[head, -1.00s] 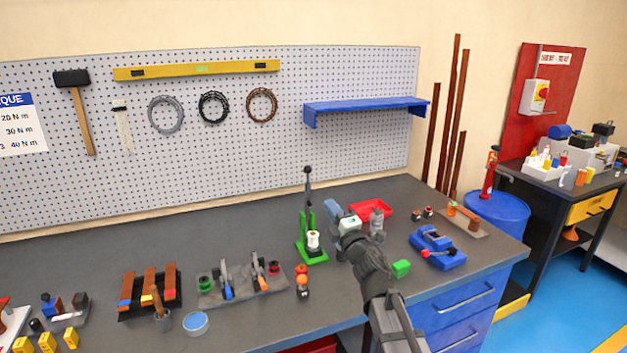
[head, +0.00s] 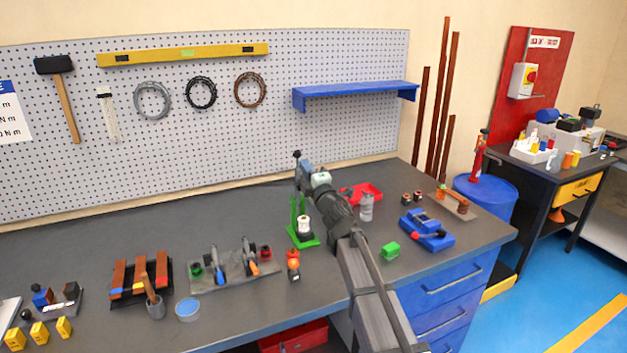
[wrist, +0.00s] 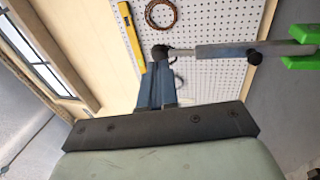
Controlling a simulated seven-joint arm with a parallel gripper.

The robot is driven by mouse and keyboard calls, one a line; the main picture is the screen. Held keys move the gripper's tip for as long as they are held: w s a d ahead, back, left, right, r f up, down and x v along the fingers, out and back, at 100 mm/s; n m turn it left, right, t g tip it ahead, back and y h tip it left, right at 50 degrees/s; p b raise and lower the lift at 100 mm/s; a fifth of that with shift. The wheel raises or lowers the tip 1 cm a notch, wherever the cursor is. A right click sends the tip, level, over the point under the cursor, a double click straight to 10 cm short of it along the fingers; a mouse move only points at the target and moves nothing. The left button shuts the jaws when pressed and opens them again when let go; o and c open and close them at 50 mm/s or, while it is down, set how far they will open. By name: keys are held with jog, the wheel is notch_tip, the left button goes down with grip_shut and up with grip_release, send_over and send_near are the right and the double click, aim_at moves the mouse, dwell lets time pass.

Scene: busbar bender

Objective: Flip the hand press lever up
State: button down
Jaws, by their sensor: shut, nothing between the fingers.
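The hand press (head: 303,238) has a green frame and stands on the bench. Its lever points up, with a black knob (head: 297,154) at the top; most of the lever's length is behind my gripper in the head view. In the wrist view the lever (wrist: 225,50) is a grey rod running from the green frame (wrist: 300,48) at the right to its black knob (wrist: 160,52). My gripper (head: 299,172) is shut and empty, at the upper lever just below the knob. The fingertips (wrist: 156,68) show close by the knob; I cannot tell if they touch.
A red tray (head: 361,194) and a grey cylinder (head: 366,208) stand right of the press. A small orange-topped item (head: 293,264) is in front. The bench behind the press is clear.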

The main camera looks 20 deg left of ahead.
aim_at(299, 157)
jog(key=shift+x, duration=1.2)
jog(key=shift+x, duration=2.5)
jog(key=shift+w+f, duration=0.15)
jog(key=shift+f, duration=0.05)
